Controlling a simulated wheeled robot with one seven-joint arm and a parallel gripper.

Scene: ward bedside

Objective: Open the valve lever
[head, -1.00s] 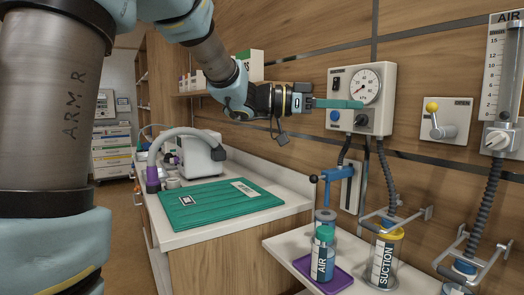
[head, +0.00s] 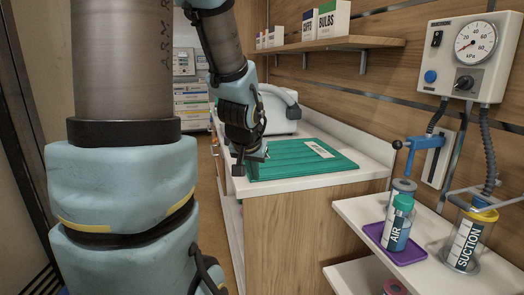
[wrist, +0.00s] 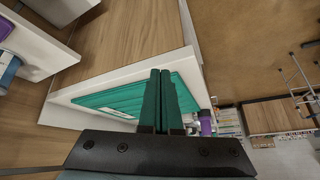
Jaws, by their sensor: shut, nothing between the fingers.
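A blue lever (head: 424,143) with a black ball knob at its left end sits on a white wall plate, below the gauge panel, in the head view. Its bar runs roughly level. The lever with a yellow knob on its own wall plate, seen in the earlier head view, is outside both current views. My gripper (head: 251,168) hangs by the near left corner of the green mat, well left of the blue lever. In the wrist view its green fingers (wrist: 160,73) are together and empty, in front of the mat and counter edge.
The green mat (head: 290,162) lies on the white counter. The white gauge panel (head: 460,83) hangs at right. The AIR bottle (head: 397,228) stands in a purple tray (head: 420,250), beside the SUCTION jar (head: 463,242). A wooden shelf (head: 340,44) juts from the wall.

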